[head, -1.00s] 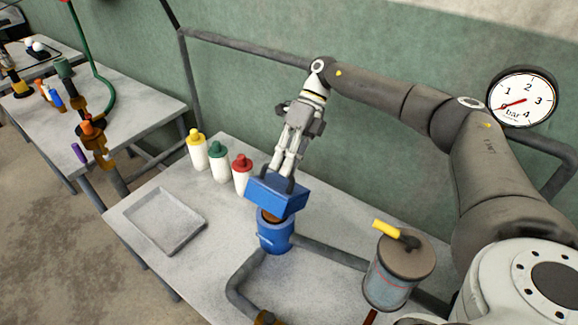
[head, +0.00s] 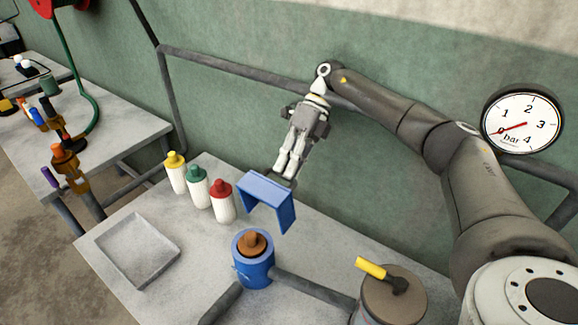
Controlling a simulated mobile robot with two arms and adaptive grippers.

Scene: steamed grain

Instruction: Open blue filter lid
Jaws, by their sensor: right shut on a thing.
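The blue filter lid (head: 266,192) is a blue cap with sides bent down, held in the air. My right gripper (head: 288,178) is shut on its upper right edge. The lid is apart from the blue filter body (head: 253,270), above and behind it. The filter body stands upright on the table, open at the top. A brown-orange cartridge (head: 252,243) shows inside it. My left gripper is not in view.
A grey tray (head: 172,256) lies on the table at left. Bottles with yellow (head: 175,159), green (head: 196,173) and red (head: 220,188) caps stand behind it. A tank with a yellow-handled valve (head: 392,292) stands at right. A gauge (head: 522,119) hangs on the wall.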

